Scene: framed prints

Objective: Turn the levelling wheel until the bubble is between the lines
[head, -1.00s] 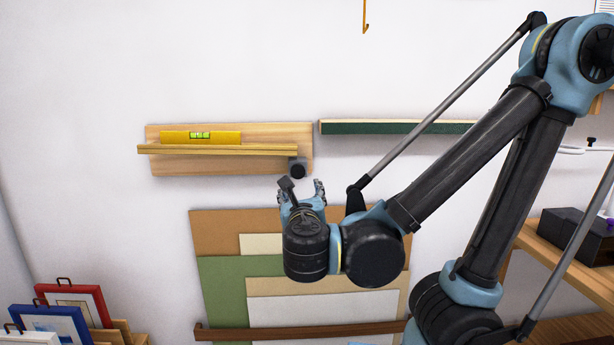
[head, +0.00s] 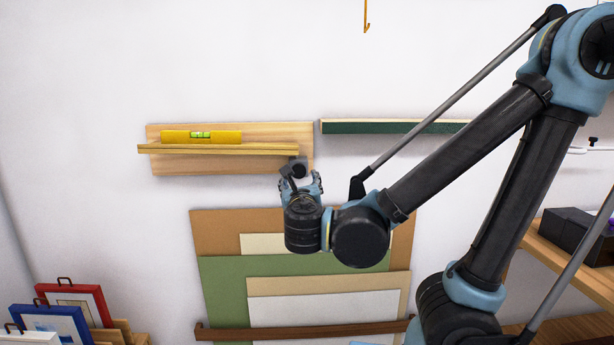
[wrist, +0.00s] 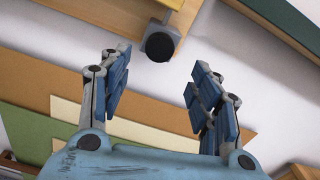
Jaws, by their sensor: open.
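A yellow spirit level (head: 178,137) with a green vial (head: 200,134) rests on a narrow wooden ledge (head: 225,149) fixed to a wooden board (head: 165,168) on the wall. The bubble's place against the lines is too small to tell. The dark levelling wheel (head: 299,170) sits at the ledge's right end, under the board's lower right part; it also shows in the wrist view (wrist: 159,46). My gripper (head: 302,183) is just below the wheel and partly overlaps it in the head view. In the wrist view its fingers (wrist: 160,88) are spread and empty, with the wheel beyond them, between their tips.
A green-fronted shelf (head: 390,127) is on the wall to the right. Large mount boards (head: 225,290) lean on the wall below, behind a brown rail (head: 250,333). Framed prints (head: 85,300) stand at lower left. An orange hook (head: 366,18) hangs above.

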